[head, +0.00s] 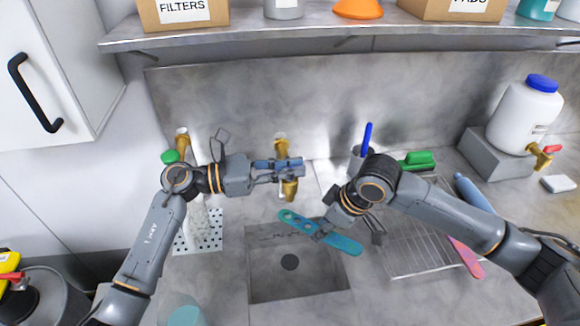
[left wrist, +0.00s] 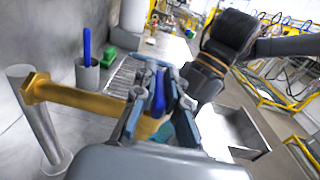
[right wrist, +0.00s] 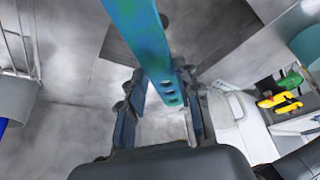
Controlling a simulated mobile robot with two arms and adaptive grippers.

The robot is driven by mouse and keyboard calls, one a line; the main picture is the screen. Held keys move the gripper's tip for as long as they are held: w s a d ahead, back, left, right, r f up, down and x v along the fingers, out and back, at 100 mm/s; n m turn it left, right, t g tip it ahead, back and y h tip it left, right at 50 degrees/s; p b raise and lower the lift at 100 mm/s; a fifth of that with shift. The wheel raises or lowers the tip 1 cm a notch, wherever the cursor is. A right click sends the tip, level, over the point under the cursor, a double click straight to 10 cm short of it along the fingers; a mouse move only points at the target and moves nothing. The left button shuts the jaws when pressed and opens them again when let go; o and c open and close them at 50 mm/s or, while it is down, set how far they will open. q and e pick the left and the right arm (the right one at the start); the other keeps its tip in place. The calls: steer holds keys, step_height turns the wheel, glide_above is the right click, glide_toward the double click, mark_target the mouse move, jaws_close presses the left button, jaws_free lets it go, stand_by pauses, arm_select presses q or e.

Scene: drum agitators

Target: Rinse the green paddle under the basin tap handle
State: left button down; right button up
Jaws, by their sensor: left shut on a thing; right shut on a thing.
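The green paddle (head: 345,243), teal with a row of holes at one end, lies across my right gripper (head: 322,231) above the basin (head: 265,283). The right gripper is shut on it; the paddle (right wrist: 143,35) also spans between the fingers in the right wrist view. The brass tap (head: 290,189) stands at the back of the basin. My left gripper (head: 292,170) is at its top, shut on the blue tap handle (left wrist: 158,92), seen between the fingers in the left wrist view. The paddle's holed end is close to the spout. I cannot make out any water.
Right of the basin is a wire drying rack (head: 425,258) with a pink paddle (head: 465,258). Behind stand a cup with a blue stick (head: 367,138) and a green brush (head: 418,160). A white drum (head: 523,115) is far right. A shelf (head: 345,38) overhangs the back.

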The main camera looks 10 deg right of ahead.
arm_select(q)
steer(key=shift+n+t+y, duration=0.4)
steer(key=shift+n+t, duration=1.1)
steer(key=shift+t, duration=0.8)
steer(key=c, duration=1.4)
jaws_free()
steer(key=v, duration=1.2)
